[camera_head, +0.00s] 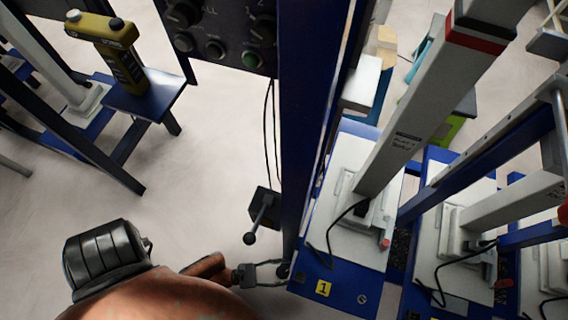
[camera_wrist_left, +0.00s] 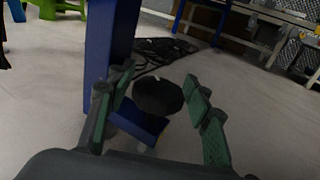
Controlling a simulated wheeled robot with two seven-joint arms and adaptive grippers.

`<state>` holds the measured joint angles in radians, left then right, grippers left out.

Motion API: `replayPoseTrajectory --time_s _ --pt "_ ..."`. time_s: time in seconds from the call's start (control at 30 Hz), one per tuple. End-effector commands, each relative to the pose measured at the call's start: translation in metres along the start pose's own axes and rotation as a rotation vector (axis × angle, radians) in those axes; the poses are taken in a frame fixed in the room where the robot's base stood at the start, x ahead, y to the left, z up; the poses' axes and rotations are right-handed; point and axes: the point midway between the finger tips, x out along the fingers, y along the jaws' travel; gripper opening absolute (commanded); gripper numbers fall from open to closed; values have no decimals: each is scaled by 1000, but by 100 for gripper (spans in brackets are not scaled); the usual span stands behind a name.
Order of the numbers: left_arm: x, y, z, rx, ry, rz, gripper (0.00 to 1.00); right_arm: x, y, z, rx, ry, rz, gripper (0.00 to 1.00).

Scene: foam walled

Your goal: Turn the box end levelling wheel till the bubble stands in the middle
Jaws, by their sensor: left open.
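The levelling wheel, a dark faceted knob (camera_wrist_left: 158,97), sits low beside a blue upright. In the head view it is a small dark knob (camera_head: 284,270) at the foot of the blue post. My left gripper (camera_head: 272,272) is open, with its fingers reaching to the wheel. In the wrist view the green-padded fingers (camera_wrist_left: 160,96) stand on either side of the wheel, with gaps showing, so no grip is seen. A small round fitting (camera_head: 362,299) lies on the blue base; whether it is the bubble level, I cannot tell. No bubble can be made out. My right gripper is not in view.
A blue post (camera_head: 303,130) rises right beside the wheel. A black lever box (camera_head: 264,203) with a ball handle is just above the gripper. A yellow tag "1" (camera_head: 323,288) is on the blue base. A control panel (camera_head: 222,35) hangs above. Open floor lies left.

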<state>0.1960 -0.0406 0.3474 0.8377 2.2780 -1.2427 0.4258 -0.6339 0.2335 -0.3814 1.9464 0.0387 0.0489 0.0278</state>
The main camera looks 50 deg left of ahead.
Motion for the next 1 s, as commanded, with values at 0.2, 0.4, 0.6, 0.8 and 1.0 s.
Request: replayPoseTrajectory --time_s 0.2,0.4,0.6,0.8,1.0 --pt "0 0 0 0 0 -2 40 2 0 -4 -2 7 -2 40" --pt "0 -1 0 0 0 -3 26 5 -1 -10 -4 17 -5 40" --pt "0 -1 0 0 0 -3 14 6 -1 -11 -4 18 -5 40" --pt "0 0 0 2 0 -24 14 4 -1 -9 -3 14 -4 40" --pt "0 0 0 3 1 -112 14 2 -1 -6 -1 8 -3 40"
